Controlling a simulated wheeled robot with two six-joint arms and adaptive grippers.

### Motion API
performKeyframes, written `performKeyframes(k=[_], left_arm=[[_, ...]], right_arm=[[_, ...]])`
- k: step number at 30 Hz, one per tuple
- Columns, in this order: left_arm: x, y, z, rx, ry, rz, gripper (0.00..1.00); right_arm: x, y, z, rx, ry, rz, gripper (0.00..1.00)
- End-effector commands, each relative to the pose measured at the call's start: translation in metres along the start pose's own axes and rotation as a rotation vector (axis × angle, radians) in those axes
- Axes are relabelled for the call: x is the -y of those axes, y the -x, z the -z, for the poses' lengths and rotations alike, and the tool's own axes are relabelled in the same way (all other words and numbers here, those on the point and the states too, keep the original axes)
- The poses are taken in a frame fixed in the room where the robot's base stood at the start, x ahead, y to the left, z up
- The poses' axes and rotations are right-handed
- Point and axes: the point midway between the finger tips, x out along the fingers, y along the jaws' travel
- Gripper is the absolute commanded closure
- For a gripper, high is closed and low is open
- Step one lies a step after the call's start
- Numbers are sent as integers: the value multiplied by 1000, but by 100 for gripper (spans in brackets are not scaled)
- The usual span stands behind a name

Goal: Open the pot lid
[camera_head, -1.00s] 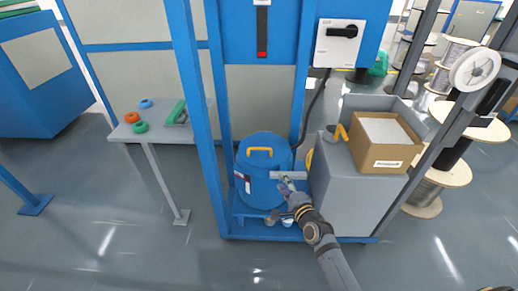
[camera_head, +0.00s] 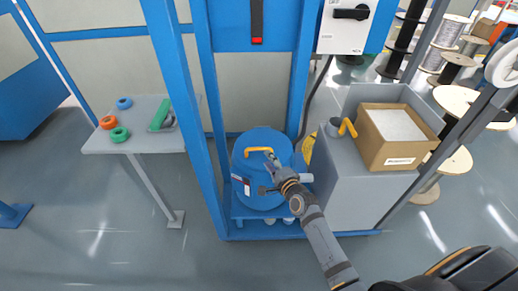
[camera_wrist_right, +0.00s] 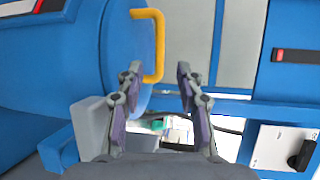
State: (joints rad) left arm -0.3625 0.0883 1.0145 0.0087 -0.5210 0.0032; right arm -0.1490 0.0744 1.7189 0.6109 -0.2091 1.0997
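The blue pot (camera_head: 240,187) stands on the blue frame's low base, and its round lid (camera_head: 247,141) is seated on top. The lid's yellow handle (camera_head: 258,150) also shows in the right wrist view (camera_wrist_right: 158,40). My right gripper (camera_head: 270,162) is at the handle, over the lid's right part. In the wrist view its two fingers (camera_wrist_right: 158,68) are spread apart. The near end of the handle appears between the fingertips, but I cannot tell whether they touch it. My left gripper is not in view.
A grey cabinet (camera_head: 346,185) stands close right of the pot, with a cardboard box (camera_head: 398,157) and a yellow-handled part (camera_head: 348,127) on it. Blue uprights (camera_head: 190,110) flank the pot. A grey table (camera_head: 105,143) with coloured rings stands at left.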

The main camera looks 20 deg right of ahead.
Motion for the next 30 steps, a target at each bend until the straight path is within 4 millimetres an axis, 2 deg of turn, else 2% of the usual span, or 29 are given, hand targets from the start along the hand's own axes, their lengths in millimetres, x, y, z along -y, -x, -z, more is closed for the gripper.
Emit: performKeyframes(k=[6,12,16,23,30], left_arm=[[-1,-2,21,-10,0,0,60],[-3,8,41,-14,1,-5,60],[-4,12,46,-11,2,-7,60],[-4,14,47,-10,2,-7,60],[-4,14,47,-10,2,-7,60]], right_arm=[[-3,-50,0,1,0,2,63],[-2,-80,0,1,0,1,63],[-1,-87,0,1,0,0,63],[0,-88,0,1,0,-1,63],[0,-88,0,1,0,-1,93]])
